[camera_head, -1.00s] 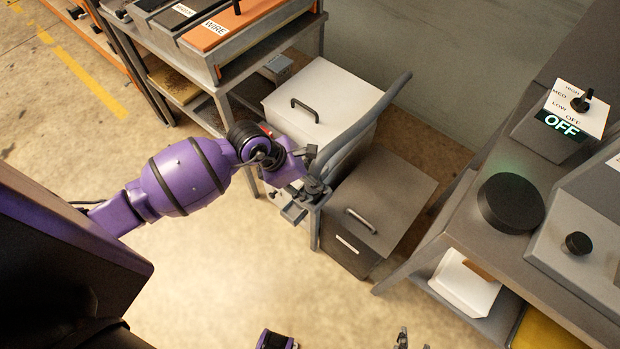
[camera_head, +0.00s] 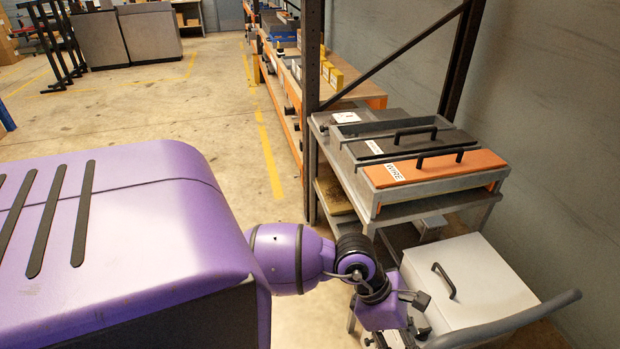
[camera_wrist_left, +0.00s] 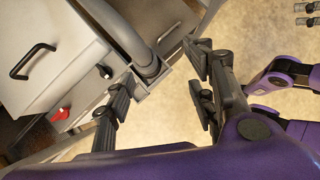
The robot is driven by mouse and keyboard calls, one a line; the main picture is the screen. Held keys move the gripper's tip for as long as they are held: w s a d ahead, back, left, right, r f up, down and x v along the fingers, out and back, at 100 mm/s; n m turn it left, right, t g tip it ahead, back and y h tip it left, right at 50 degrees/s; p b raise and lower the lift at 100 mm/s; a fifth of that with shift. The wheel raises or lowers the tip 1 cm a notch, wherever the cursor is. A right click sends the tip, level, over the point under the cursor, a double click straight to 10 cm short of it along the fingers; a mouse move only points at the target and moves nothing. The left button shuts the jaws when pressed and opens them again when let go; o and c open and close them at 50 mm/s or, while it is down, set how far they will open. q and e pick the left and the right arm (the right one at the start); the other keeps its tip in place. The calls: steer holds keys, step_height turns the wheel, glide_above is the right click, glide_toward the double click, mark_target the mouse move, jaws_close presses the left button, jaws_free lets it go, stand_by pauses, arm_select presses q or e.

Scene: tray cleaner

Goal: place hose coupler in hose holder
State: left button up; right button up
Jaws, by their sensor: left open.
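The grey hose (camera_head: 520,320) curves past the white bin at the lower right of the head view. In the left wrist view the hose (camera_wrist_left: 122,32) runs down to a thick collar-like end, likely the coupler (camera_wrist_left: 148,68), beside a small grey metal bracket, likely the holder (camera_wrist_left: 165,78). I cannot tell whether the coupler is seated in it. My left gripper (camera_wrist_left: 160,92) is open, its fingers apart on either side of the hose end, with no visible contact. In the head view my left gripper (camera_head: 405,325) is partly cut off. My right gripper (camera_wrist_left: 307,14) shows two separated fingertips at the wrist view's top right corner.
A white bin (camera_head: 490,275) with a black handle stands beside the hose. Behind it is a table with an orange WIRE lid (camera_head: 430,170). A red knob (camera_wrist_left: 60,114) shows near the bins.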

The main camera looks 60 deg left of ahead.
arm_select(q)
steer(key=s+d+r+n+t+h, duration=0.2)
steer(key=s+d+n+h, duration=0.1)
steer(key=d+n+h, duration=0.15)
steer(key=s+d+r+n+t+h, duration=0.1)
steer(key=s+d+r+n+h, duration=0.15)
steer(key=d+n, duration=0.35)
steer(key=s+a+f+n+t+y, duration=0.2)
steer(key=a+f+n+t+y, duration=0.3)
steer(key=n, duration=0.7)
steer(key=s+a+f+n+t+y, duration=0.25)
steer(key=a+f+n+y, duration=0.35)
steer(key=n, duration=0.6)
steer(key=s+a+f+n+g+y, duration=0.1)
steer(key=s+f+n+g, duration=0.2)
steer(key=s+f+n, duration=0.2)
steer(key=s+a+f+n+g, duration=0.1)
steer(key=s+f+n+g, duration=0.2)
steer(key=s, duration=0.6)
step_height(320, 180, down, 2)
steer(key=n, duration=0.3)
steer(key=shift+s+a+y, duration=0.4)
steer(key=shift+f, duration=0.1)
steer(key=shift+s+a+f+g, duration=0.15)
steer(key=shift+s+g, duration=0.1)
steer(key=shift+s, duration=0.65)
